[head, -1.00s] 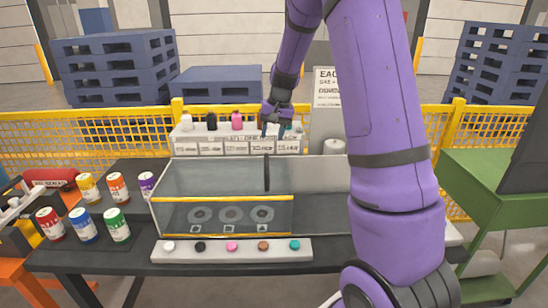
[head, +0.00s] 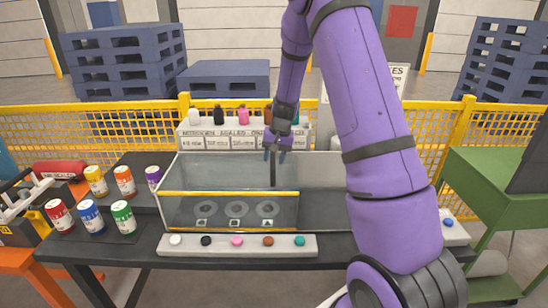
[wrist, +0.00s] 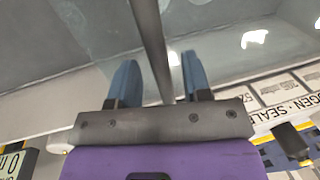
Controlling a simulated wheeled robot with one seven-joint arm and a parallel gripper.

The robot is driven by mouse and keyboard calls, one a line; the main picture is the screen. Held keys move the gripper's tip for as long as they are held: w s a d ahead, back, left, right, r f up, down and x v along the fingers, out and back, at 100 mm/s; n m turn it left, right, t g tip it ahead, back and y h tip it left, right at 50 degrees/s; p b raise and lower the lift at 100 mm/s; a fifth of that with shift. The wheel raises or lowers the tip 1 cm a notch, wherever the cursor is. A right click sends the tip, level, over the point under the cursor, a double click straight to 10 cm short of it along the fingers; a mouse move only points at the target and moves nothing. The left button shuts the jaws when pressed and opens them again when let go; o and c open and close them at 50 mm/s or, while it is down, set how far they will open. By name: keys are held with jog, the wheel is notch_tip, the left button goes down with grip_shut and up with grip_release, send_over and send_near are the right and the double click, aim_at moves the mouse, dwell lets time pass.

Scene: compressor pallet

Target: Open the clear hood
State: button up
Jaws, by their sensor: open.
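The clear hood (head: 212,177) is a see-through box cover with a yellow strip along its front, and it looks closed over the work station. Round grey fixtures show through its front. A dark upright bar (head: 273,172) stands at the hood's right part. My gripper (head: 277,150) is at the top of this bar, pointing down. In the wrist view my gripper (wrist: 152,75) has its two blue fingers apart, with the dark bar (wrist: 150,40) running between them. Whether a finger touches the bar I cannot tell.
A strip of coloured buttons (head: 237,245) lies in front of the hood. Several coloured cans (head: 90,215) stand at left. A labelled shelf (head: 215,138) with small bottles is behind the hood. A yellow fence (head: 80,140) runs behind. A green cart (head: 490,180) stands at right.

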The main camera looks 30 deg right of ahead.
grip_shut()
jog(key=s+d, duration=0.8)
jog(key=d, duration=0.4)
jog(key=s+d, duration=0.8)
jog(key=d, duration=0.4)
jog(key=s+d, duration=0.8)
jog(key=d, duration=0.4)
jog(key=shift+s, duration=0.3)
jog(key=shift+d, duration=0.1)
grip_release()
jog(key=shift+r, duration=0.1)
